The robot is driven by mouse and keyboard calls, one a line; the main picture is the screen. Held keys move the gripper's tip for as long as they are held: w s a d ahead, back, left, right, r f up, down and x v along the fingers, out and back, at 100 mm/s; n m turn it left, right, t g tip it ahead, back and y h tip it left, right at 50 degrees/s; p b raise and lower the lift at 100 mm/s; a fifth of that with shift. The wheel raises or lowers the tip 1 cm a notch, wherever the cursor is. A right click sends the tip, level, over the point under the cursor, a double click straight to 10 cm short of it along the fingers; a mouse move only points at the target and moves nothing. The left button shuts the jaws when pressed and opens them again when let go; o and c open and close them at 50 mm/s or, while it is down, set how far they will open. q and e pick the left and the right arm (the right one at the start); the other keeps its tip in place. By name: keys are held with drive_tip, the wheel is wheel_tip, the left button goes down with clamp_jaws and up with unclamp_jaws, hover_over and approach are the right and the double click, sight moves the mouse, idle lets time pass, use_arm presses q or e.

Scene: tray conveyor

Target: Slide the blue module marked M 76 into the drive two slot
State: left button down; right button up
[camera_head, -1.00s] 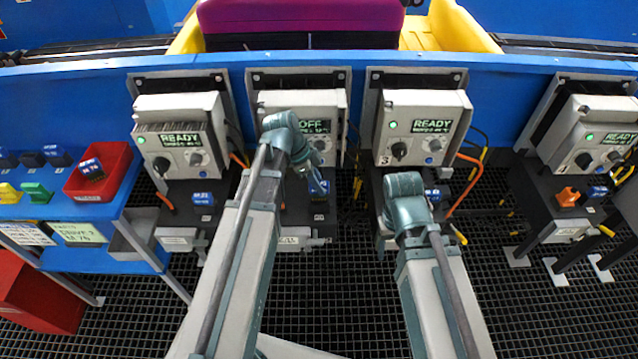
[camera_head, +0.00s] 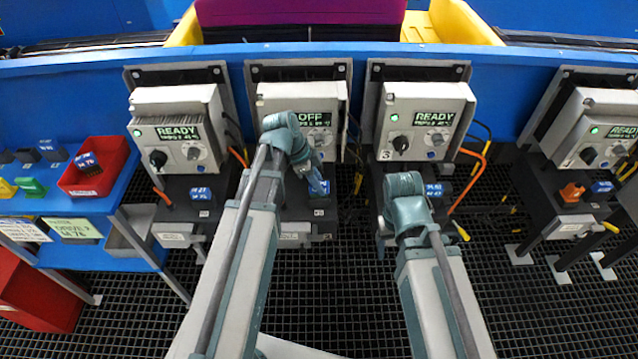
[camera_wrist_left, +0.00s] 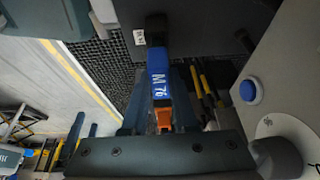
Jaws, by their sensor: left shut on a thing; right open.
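The blue module marked M 76 (camera_wrist_left: 160,75) is between the fingers of my left gripper (camera_wrist_left: 155,108). Its far end lies against or over the dark unit; I cannot tell whether it is inside the slot. In the head view the module (camera_head: 319,187) shows beside my left gripper (camera_head: 310,176), in front of the drive two cabinet (camera_head: 273,98), whose screen reads OFF. The slot itself is hidden. An orange piece (camera_wrist_left: 163,118) shows at the module's near end. My right gripper (camera_head: 384,238) is in front of the drive three base, mostly hidden behind its wrist, apart from the module.
Cabinets reading READY stand to the left (camera_head: 180,100), right (camera_head: 398,102) and far right (camera_head: 582,105). A blue table (camera_head: 115,205) at left bears a red bin (camera_head: 68,185) with a dark blue module in it. A card (camera_head: 72,230) reads DRIVE 2, M 76. Orange cables hang between cabinets.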

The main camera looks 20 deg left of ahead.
use_arm(q)
drive_tip(key=shift+f+b, duration=1.05)
drive_tip(key=shift+f, duration=0.1)
drive_tip(key=c, duration=0.6)
unclamp_jaws()
drive_tip(key=shift+r, duration=0.1)
drive_tip(key=p+v, duration=1.3)
drive_tip(key=shift+a+r, duration=0.2)
drive_tip(key=shift+r, duration=0.1)
drive_tip(key=s+d+n+g+y+p, duration=0.1)
drive_tip(key=s+d+n+y, duration=0.4)
drive_tip(key=s+d+n, duration=0.6)
drive_tip(key=s+d, duration=0.2)
drive_tip(key=d, duration=0.2)
drive_tip(key=shift+d+y, duration=0.3)
